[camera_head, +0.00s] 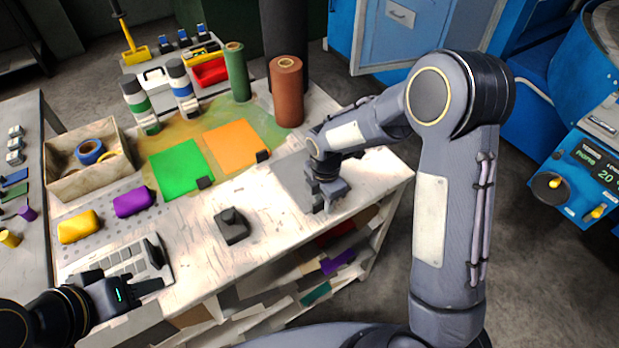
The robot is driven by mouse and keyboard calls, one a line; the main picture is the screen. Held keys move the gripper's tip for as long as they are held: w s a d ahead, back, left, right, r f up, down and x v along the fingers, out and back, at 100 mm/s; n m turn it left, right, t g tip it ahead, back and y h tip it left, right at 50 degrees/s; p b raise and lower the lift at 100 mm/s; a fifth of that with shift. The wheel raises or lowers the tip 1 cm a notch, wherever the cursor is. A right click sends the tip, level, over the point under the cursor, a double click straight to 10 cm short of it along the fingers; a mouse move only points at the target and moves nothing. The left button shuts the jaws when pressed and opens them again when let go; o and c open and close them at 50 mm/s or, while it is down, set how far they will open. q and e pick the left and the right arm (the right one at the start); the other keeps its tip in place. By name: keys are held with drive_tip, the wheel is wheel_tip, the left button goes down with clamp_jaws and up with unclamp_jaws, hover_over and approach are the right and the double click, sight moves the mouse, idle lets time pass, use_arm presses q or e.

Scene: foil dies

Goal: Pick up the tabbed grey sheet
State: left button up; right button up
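The grey sheet (290,179) lies on the white workbench, right of the orange sheet. My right gripper (325,208) points down at the sheet's near right side and covers part of it. The sheet's tab does not show; the gripper may hide it. I cannot tell whether the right fingers are apart or closed on something. My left gripper (126,278) is open and empty at the lower left, by the near edge of the bench.
A green sheet (180,168) and an orange sheet (236,144), each with a black tab, lie to the left. A dark block (232,226) stands nearer. Brown (286,95) and green (238,75) rolls stand behind. A wooden box (76,185) is at left.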

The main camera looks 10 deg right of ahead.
clamp_jaws()
drive_tip(key=shift+r, duration=0.15)
